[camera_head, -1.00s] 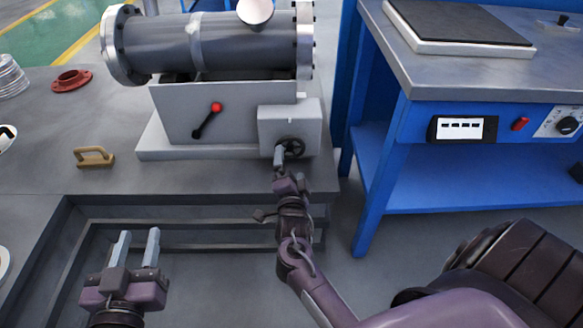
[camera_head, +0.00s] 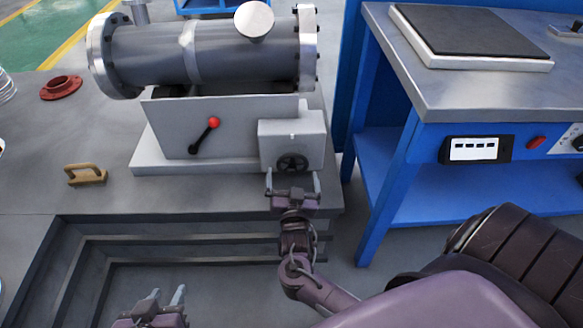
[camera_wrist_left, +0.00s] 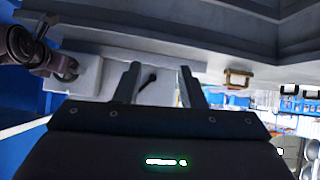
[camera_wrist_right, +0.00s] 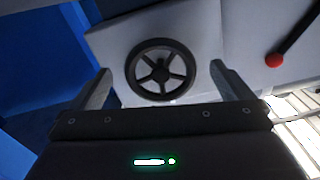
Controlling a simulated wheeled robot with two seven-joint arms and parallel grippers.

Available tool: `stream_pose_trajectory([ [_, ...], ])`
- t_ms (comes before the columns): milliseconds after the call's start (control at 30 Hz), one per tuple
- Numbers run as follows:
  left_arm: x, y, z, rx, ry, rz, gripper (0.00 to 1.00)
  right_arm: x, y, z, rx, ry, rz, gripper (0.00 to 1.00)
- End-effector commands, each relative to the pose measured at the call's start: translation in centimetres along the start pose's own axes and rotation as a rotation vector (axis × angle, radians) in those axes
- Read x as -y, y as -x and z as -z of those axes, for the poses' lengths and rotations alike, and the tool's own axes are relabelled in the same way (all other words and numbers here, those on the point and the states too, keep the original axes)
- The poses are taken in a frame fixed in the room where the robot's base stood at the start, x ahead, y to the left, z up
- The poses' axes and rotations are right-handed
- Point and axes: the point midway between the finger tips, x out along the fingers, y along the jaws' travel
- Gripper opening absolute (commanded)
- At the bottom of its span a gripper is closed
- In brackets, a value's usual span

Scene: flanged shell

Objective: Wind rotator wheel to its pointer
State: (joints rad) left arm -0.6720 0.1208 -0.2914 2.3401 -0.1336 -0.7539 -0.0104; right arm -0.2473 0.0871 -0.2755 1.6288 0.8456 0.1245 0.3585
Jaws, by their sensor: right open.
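The rotator wheel (camera_head: 292,163) is a small black spoked handwheel on the front of a light grey box (camera_head: 291,134), below the flanged shell (camera_head: 208,52). It also shows in the right wrist view (camera_wrist_right: 160,69), between and beyond the fingers. My right gripper (camera_head: 293,180) is open, in front of the wheel and just below it, its fingers apart to either side. It appears to hold nothing. My left gripper (camera_head: 165,298) is open and empty at the bottom of the head view, far from the wheel. I cannot make out the pointer clearly.
A lever with a red knob (camera_head: 213,122) stands left of the wheel. A brown handle (camera_head: 86,175) and a red flange (camera_head: 61,87) lie on the grey platform. A blue workbench (camera_head: 440,170) stands close on the right.

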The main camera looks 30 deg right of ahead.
Motion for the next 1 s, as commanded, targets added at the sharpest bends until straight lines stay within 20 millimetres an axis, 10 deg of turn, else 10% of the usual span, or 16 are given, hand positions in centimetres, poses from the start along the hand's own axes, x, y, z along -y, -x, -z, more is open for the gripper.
stream_pose_trajectory([
  [300, 0.4, 0.3, 5.4, -0.236, -0.010, 0.009, 0.36, 0.0, -3.2, 0.0, -0.002, -0.001, 0.000, 0.99],
  [733, 0.5, 0.6, 6.7, -0.292, -0.012, 0.011, 0.36, 0.0, -3.8, 0.0, 0.000, -0.002, -0.001, 0.99],
  [1000, 0.5, 0.6, 6.6, -0.291, -0.012, 0.011, 0.36, 0.0, -3.8, 0.0, 0.000, -0.002, -0.001, 0.67],
])
